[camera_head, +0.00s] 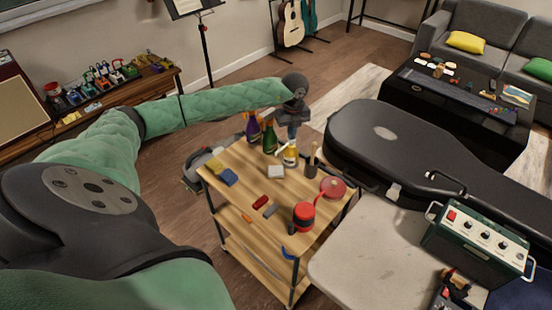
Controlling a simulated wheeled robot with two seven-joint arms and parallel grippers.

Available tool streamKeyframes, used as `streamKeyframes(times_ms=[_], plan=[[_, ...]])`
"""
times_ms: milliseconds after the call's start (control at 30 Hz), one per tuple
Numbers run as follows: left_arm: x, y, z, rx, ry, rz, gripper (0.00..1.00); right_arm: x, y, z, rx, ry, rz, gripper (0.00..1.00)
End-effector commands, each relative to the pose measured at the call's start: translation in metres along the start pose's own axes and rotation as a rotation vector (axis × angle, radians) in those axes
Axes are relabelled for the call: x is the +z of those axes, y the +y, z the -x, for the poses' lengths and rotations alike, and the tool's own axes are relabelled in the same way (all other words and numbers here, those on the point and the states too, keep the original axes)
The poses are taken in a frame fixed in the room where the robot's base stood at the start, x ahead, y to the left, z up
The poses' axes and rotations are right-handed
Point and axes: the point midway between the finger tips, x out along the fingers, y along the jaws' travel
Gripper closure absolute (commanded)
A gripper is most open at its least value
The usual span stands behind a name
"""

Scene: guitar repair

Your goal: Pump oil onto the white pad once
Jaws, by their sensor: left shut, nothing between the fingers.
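A small white pad (275,172) lies on the wooden top of a cart (240,160). Just behind and right of it stands an amber bottle (290,157) with a white top that looks like a pump. My left gripper (291,137) points down right at the top of this bottle. It is shut with nothing in it. Whether its tips touch the pump top I cannot tell at this size. My right gripper is out of view.
A green bottle (269,138) and a purple spray bottle (252,128) stand left of the amber bottle. A dark cup with sticks (311,162) stands right. A red tin (304,214) and small blocks are nearer. A black guitar case (440,165) is at right.

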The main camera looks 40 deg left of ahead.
Motion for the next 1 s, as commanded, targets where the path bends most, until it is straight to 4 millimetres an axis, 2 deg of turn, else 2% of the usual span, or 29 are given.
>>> streamKeyframes(times_ms=[167,700,1000], plan=[[-0.001,0.001,0.0,0.003,0.002,-0.001,1.0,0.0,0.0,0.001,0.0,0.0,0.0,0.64],[0.0,0.0,0.026,0.001,0.0,0.0,1.0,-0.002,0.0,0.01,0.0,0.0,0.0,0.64],[0.0,0.0,0.028,0.001,0.001,0.0,1.0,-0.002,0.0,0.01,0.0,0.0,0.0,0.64]])
